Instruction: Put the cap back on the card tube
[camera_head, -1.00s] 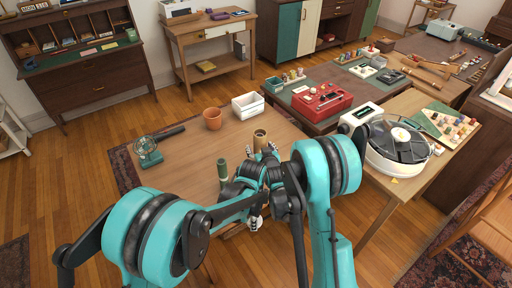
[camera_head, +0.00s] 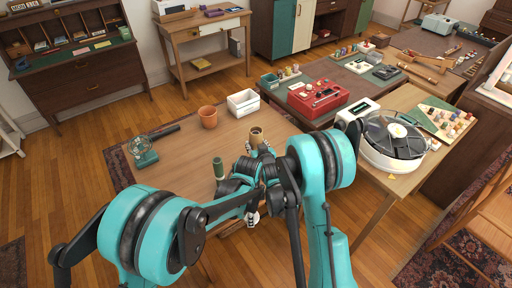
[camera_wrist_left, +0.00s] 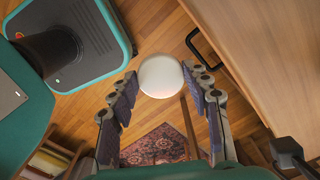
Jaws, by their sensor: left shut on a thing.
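The card tube (camera_head: 256,136) is a tan-brown cylinder. It stands upright at the right part of the wooden table, and its top end looks open. My right gripper (camera_head: 261,149) is close against its near side; the arm links hide much of the fingers, so I cannot tell if they grip it. My left gripper (camera_wrist_left: 161,88) shows in the left wrist view, shut on a round white cap (camera_wrist_left: 160,76) held between its fingertips. In the head view the white cap (camera_head: 252,218) shows small, below my wrists near the table's front edge.
A green cylinder (camera_head: 218,168), a terracotta pot (camera_head: 208,117), a white box (camera_head: 243,103) and a green fan (camera_head: 142,151) stand on the wooden table (camera_head: 180,165). The table's left middle is clear.

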